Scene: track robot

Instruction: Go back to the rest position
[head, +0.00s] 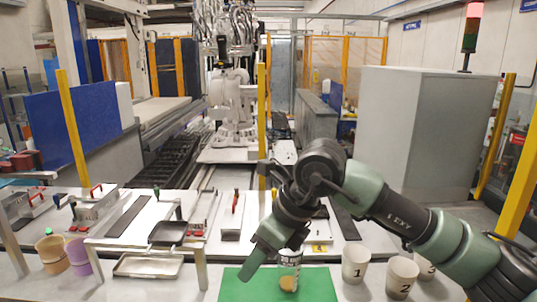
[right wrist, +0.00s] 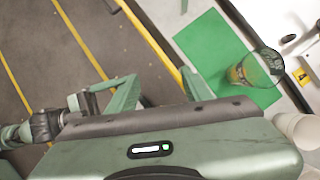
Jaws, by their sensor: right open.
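My right gripper (head: 252,265) hangs over the left part of the green mat (head: 318,286), left of a clear printed glass (head: 289,272) with something yellow-orange at its lower part. In the right wrist view my right gripper (right wrist: 158,92) has its two green fingers spread wide with nothing between them. The glass (right wrist: 256,68) stands upright on the mat (right wrist: 212,45), to the right of the fingers and apart from them. My left gripper does not show in the head view.
White cups numbered 1 (head: 355,265), 2 (head: 401,279) and 3 (head: 426,267) stand right of the mat. A tan cup (head: 51,257) and a purple cup (head: 78,258) stand at the left. A low stand with a dark tray (head: 167,233) is left of the mat.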

